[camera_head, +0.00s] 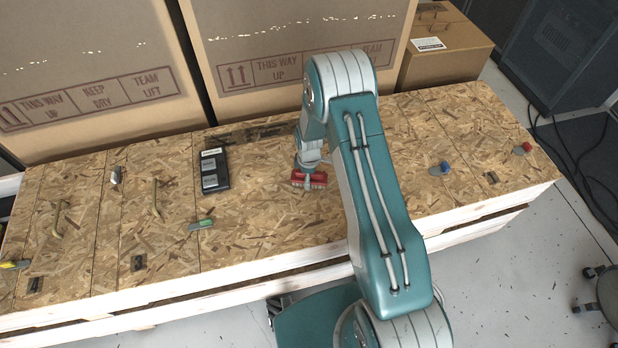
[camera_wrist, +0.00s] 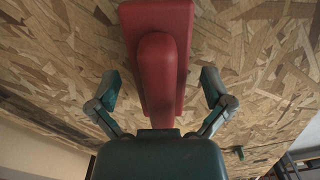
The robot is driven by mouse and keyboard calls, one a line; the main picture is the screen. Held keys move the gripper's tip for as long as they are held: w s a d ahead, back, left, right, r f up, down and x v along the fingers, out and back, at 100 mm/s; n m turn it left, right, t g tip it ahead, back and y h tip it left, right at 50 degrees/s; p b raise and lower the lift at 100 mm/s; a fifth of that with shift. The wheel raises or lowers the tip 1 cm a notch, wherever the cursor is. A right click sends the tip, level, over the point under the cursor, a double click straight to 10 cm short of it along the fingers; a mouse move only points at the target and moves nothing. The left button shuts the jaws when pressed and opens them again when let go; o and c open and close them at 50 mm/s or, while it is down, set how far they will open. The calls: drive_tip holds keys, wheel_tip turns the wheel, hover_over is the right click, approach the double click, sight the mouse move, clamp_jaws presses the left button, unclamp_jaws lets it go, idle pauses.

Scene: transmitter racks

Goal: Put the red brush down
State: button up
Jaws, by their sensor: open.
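The red brush (camera_head: 309,180) rests on the wooden chipboard top (camera_head: 262,215), near the middle of the head view. In the wrist view the red brush (camera_wrist: 160,60) lies between the fingers, with its long back and raised handle facing the camera. My gripper (camera_wrist: 162,88) is open, with one finger on each side of the brush and a visible gap to both. In the head view my arm hides most of the gripper, so its fingers are hard to make out there.
A black case (camera_head: 213,170) and a green-handled tool (camera_head: 201,224) lie left of the brush. A blue-handled tool (camera_head: 440,168) and a red-and-blue tool (camera_head: 522,149) lie to the right. Large cardboard boxes (camera_head: 300,45) stand behind. Bare board surrounds the brush.

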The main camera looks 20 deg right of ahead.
drive_tip(key=c, duration=1.3)
